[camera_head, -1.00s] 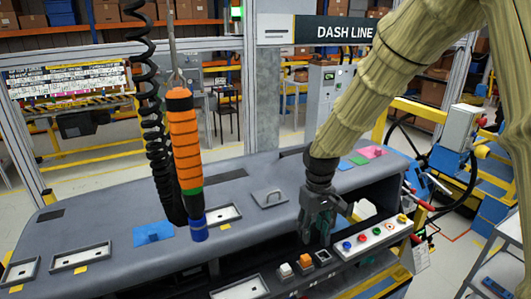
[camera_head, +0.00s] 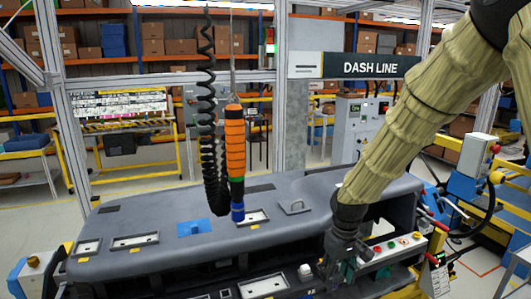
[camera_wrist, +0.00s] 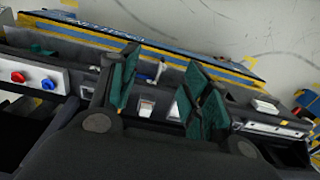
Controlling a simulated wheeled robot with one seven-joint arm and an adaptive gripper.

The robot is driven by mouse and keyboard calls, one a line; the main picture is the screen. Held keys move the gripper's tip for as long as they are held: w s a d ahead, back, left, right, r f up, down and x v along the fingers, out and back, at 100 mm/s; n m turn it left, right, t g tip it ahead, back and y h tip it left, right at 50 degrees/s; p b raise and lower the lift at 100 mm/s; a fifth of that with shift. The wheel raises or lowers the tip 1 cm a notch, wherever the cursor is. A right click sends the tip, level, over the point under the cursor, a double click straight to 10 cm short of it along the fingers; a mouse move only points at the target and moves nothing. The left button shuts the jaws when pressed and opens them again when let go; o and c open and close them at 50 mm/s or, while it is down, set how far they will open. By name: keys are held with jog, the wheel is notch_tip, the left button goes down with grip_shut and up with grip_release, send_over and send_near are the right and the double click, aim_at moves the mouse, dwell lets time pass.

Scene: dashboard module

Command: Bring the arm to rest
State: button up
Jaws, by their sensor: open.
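My arm comes down from the upper right in the head view, in a tan ribbed sleeve. My gripper (camera_head: 338,262) points down at the front edge of the grey dashboard module (camera_head: 150,215), near its right part. In the wrist view my gripper (camera_wrist: 165,95) shows its green-lined fingers spread apart with nothing between them. A white rocker switch (camera_wrist: 146,107) on the dashboard front shows beyond the gap between the fingers. Whether the fingers touch the dashboard cannot be told.
An orange hanging tool (camera_head: 235,155) with a black coiled hose (camera_head: 207,110) hangs over the dashboard's middle. A button panel (camera_head: 395,250) lies right of my gripper; its red and blue buttons show in the wrist view (camera_wrist: 30,78). A yellow frame stands at right.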

jog(key=s+f+m+b, duration=0.15)
jog(key=s+f, duration=0.35)
jog(key=f, duration=0.8)
jog(key=s+f+b, duration=0.3)
jog(key=s+f, duration=0.2)
jog(key=f, duration=0.8)
jog(key=s+d+f+m+b, duration=0.1)
jog(key=s+d+f+b, duration=0.1)
jog(key=s+f, duration=0.8)
jog(key=s+d+f+m+b, duration=0.1)
jog(key=s+f+b, duration=0.3)
jog(key=s+f, duration=0.6)
jog(key=shift+s+d+f+m, duration=0.35)
jog(key=shift+s+m, duration=0.1)
jog(key=shift+s, duration=2.05)
